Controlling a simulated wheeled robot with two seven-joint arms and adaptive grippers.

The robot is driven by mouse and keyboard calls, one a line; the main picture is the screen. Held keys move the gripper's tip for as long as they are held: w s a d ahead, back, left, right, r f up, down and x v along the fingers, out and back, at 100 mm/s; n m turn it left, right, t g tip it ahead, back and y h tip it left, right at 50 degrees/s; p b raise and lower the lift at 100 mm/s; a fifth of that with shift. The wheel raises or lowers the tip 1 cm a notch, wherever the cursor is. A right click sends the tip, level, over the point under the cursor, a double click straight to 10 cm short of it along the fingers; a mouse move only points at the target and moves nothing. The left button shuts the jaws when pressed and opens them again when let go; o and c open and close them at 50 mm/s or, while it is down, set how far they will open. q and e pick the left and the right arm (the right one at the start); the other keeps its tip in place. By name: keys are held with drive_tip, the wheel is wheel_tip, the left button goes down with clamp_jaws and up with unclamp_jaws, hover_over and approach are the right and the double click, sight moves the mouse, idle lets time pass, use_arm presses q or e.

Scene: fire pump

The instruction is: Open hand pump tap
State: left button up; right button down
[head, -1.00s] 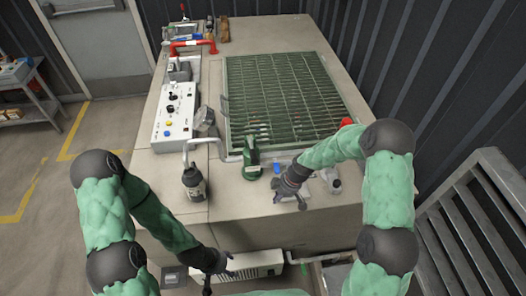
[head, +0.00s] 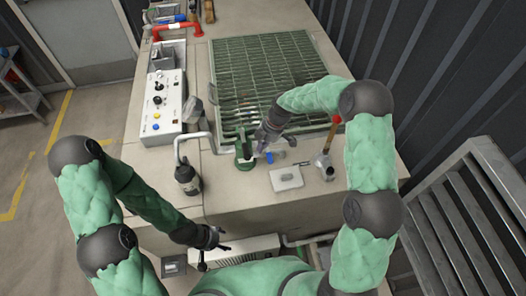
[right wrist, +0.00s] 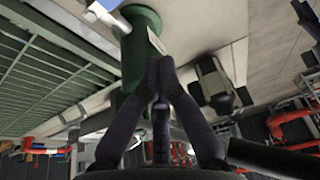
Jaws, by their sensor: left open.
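A green upright pump body (head: 243,150) stands at the near edge of the green grating on the machine top. It shows as a green column (right wrist: 138,45) in the right wrist view. A small blue part (head: 269,157) is beside it. I cannot tell for sure which part is the tap. My right gripper (head: 260,147) is close to the right side of the green body. In the right wrist view its fingertips (right wrist: 160,62) meet, with a pale edge just beyond them; contact is unclear. My left gripper (head: 222,247) is open and empty in front of the machine.
A black canister with a grey bent pipe (head: 187,178) stands left of the green body. A white control panel (head: 163,107) is at the left.

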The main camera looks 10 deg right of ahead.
sight(269, 155)
drive_tip(key=x, duration=0.9)
drive_tip(key=shift+a+f, duration=0.1)
drive_tip(key=shift+f, duration=0.05)
drive_tip(key=d, duration=0.3)
drive_tip(key=shift+d, duration=0.55)
drive_tip(key=shift+s+d+n, duration=0.1)
drive_tip(key=shift+d+n, duration=0.1)
drive_tip(key=shift+n, duration=0.1)
